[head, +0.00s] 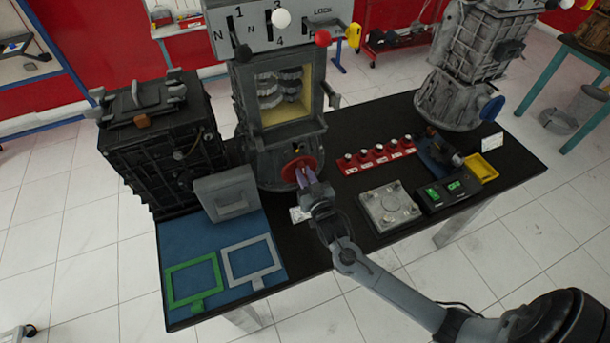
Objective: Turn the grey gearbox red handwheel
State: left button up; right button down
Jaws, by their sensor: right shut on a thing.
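The grey gearbox (273,98) stands upright at the back middle of the black table, with an open window showing gears inside. Its red handwheel (292,167) is low on the front face. My right gripper (304,177) reaches in from the lower right and is shut on the handwheel's rim. The gripper and wrist hide the lower right part of the wheel. My left gripper does not show.
A dark ribbed casing (160,150) stands left of the gearbox. A blue mat (212,238) with green and grey frames lies at front left. Right are a red rack (377,157), a grey plate (389,206), a switch box (447,192), a yellow tray (482,166) and another grey housing (470,65).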

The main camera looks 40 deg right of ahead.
jog(key=shift+d+m, duration=0.1)
jog(key=shift+m, duration=0.2)
jog(key=shift+s+d+m+p, duration=0.15)
jog(key=shift+m+p, duration=0.3)
jog(key=shift+m, duration=0.45)
jog(key=shift+s+d+f+m+p, duration=0.1)
jog(key=shift+d+f+m+p, duration=0.4)
jog(key=shift+m, duration=2.55)
jog(key=shift+s+d+f+m+p, duration=0.15)
jog(key=shift+f+m+p, duration=0.65)
jog(key=shift+m, duration=2.2)
jog(key=shift+d+f+m+p, duration=0.3)
jog(key=shift+m+p, duration=0.65)
jog(key=shift+m, duration=2.1)
jog(key=c, duration=1)
grip_release()
jog(key=shift+c, duration=0.2)
